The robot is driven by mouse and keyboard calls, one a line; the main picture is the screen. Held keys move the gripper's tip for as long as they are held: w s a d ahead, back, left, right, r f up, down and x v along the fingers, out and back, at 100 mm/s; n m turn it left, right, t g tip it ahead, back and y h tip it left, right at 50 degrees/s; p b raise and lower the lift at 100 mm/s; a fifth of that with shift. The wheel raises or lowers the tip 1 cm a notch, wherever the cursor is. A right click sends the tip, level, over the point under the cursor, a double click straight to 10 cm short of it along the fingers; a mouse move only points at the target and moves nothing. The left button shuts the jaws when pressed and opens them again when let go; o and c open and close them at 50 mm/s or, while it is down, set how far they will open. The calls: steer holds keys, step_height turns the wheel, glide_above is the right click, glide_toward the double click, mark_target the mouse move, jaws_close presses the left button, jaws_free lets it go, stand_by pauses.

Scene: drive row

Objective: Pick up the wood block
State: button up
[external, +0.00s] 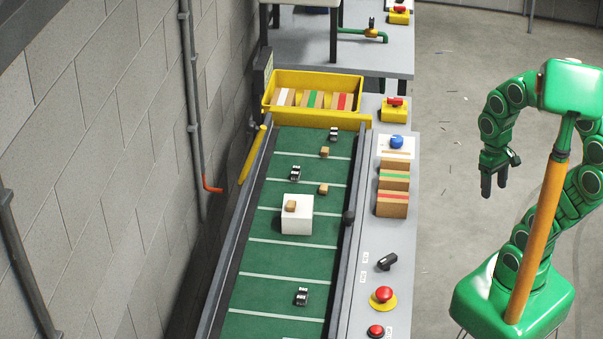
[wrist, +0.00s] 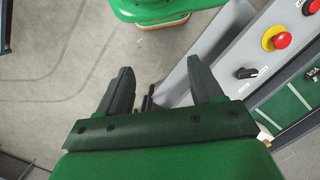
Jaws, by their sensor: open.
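A small wood block (external: 291,206) rests on top of a white box (external: 296,220) on the green belt (external: 290,258). Two similar wood blocks lie on the belt behind it, one nearer (external: 323,189) and one farther (external: 324,152). My gripper (external: 493,182) hangs in the air to the right of the conveyor, fingers pointing down, well apart from the blocks. In the wrist view my gripper (wrist: 160,82) is open with nothing between its fingers.
Small black-and-white objects (external: 301,297) also lie on the belt. A yellow bin (external: 315,118) stands at its far end. The grey side panel (external: 345,305) carries striped blocks (external: 393,190), a knob (external: 387,261) and a red button (external: 383,293). A wall is at left; open floor (external: 450,110) at right.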

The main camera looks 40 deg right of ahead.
steer(key=w+a+m+t+y, duration=0.15)
steer(key=w+m, duration=0.85)
steer(key=w, duration=1)
steer(key=m+t, duration=0.2)
steer(key=m, duration=1.6)
glide_toward(324, 187)
steer(key=shift+w+a+f, duration=0.15)
steer(key=shift+w+f, duration=0.4)
steer(key=shift+w+a+f, duration=0.1)
steer(key=shift+a+f, duration=0.05)
steer(key=shift+f, duration=1.1)
steer(key=shift+w+a+f, duration=0.1)
steer(key=shift+a+f, duration=0.05)
steer(key=shift+f, duration=1.1)
steer(key=shift+w+a+f, duration=0.1)
steer(key=shift+a+f, duration=0.05)
steer(key=shift+f, duration=1.1)
